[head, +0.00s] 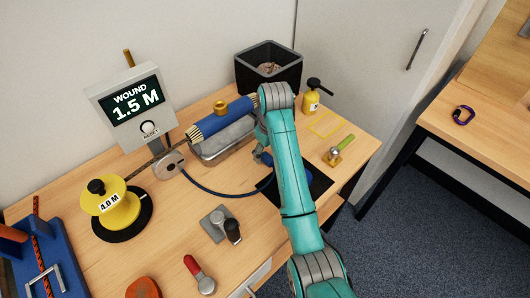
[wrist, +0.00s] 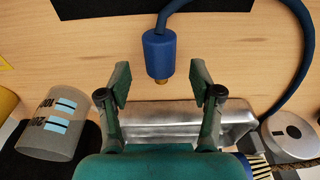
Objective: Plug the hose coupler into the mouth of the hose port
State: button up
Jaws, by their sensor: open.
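The blue hose coupler (wrist: 158,52) with its brass tip shows in the wrist view, on the blue hose (wrist: 306,60). Its tip points toward my gripper. In the head view the coupler (head: 262,158) is partly hidden behind my arm. My gripper (wrist: 160,80) is open and empty, its fingers apart on either side of the space just below the coupler; nothing is held. What looks like the hose port is the brass ring (head: 220,106) on top of the blue brush-ended cylinder (head: 222,121). The port's mouth is not visible in the wrist view.
A metal tray (head: 222,143) lies under the cylinder. A grey disc (head: 168,164) stands at the hose's other end. A black bin (head: 268,66), yellow bottle (head: 311,101) and display (head: 135,101) stand around. A black mat (head: 318,181) lies right of my arm. Front-centre tabletop has clear patches.

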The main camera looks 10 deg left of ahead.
notch_tip(320, 180, down, 2)
jog(key=shift+a+f, duration=0.1)
grip_shut()
jog(key=shift+w+r, duration=0.1)
jog(key=shift+r, duration=0.1)
